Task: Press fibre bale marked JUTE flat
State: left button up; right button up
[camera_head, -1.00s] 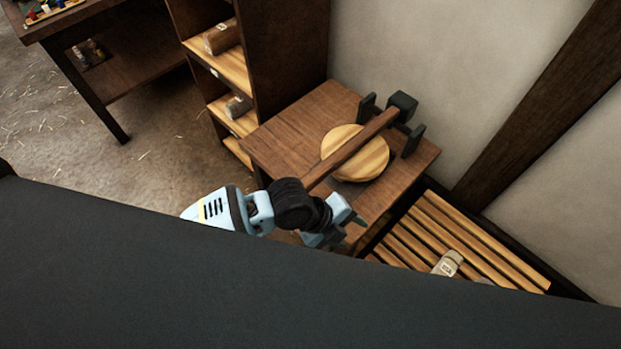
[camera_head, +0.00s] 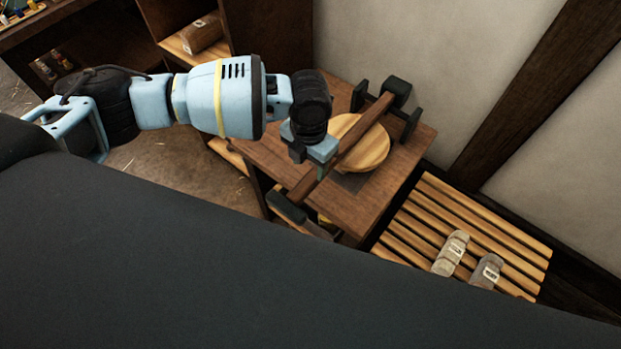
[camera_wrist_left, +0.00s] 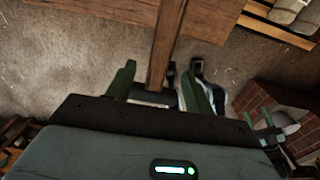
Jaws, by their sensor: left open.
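The press on the wooden table has a round pale wooden plate (camera_head: 362,147) under a long wooden lever (camera_head: 370,117). The lever slopes from a dark bracket at the back to a dark grip (camera_head: 286,206) at the front. My left gripper (camera_head: 313,168) is open at the lever's front part. In the left wrist view the lever (camera_wrist_left: 163,50) runs between its two green fingers (camera_wrist_left: 160,88); I cannot tell if they touch it. No bale shows under the plate, and no label reads clearly as JUTE. A small shape, perhaps my right gripper (camera_wrist_left: 258,122), shows at the right there.
Two pale labelled bales (camera_head: 450,253) (camera_head: 487,270) lie on a slatted rack (camera_head: 420,215) right of the table. A brown bale (camera_head: 203,34) sits on a shelf behind my left arm. The wall stands close behind the press. A brick structure (camera_wrist_left: 262,100) shows in the wrist view.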

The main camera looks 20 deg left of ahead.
aim_at(309, 179)
pick_arm(q)
jog(key=shift+f, duration=3.9)
grip_shut()
